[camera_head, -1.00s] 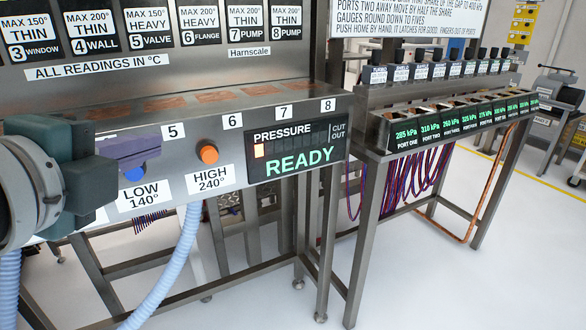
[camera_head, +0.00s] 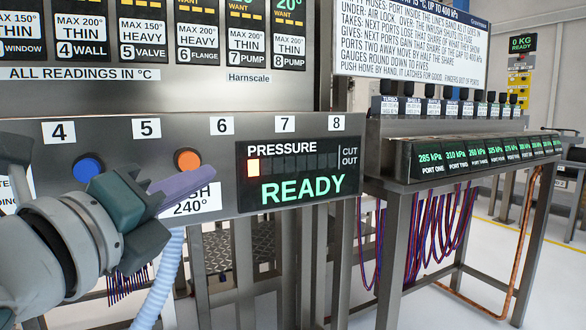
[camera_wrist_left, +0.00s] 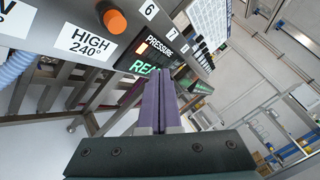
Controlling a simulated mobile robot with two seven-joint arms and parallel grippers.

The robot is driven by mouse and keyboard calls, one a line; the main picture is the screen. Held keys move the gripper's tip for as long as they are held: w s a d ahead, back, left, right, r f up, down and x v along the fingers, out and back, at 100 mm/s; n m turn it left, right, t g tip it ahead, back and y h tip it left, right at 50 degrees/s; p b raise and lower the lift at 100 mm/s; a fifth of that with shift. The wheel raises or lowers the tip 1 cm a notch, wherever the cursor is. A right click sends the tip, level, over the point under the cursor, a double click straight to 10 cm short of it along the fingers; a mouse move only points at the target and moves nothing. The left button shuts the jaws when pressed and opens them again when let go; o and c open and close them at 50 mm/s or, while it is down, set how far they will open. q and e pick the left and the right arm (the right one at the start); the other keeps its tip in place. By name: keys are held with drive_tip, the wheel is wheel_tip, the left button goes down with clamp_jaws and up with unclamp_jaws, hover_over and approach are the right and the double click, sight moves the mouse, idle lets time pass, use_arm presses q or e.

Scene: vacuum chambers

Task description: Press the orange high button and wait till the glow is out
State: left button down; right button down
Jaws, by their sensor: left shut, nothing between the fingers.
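My right gripper is out of view.
A blue button (camera_head: 88,167) sits left of the orange one. A pressure display (camera_head: 295,172) reads READY in green with one orange bar lit. A row of port gauges (camera_head: 480,155) stands at the right. A pale blue hose (camera_head: 160,285) hangs below.

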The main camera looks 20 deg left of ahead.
sight(184, 166)
use_arm(q)
drive_tip(key=shift+w+a+b, duration=0.35)
drive_tip(key=shift+w+a, duration=1.1)
drive_tip(key=shift+a, duration=0.25)
drive_tip(key=shift+w+a+b, duration=0.3)
drive_tip(key=shift+w+a, duration=1.1)
drive_tip(key=shift+a, duration=0.25)
drive_tip(key=shift+w+a, duration=0.1)
drive_tip(key=shift+w+a, duration=0.2)
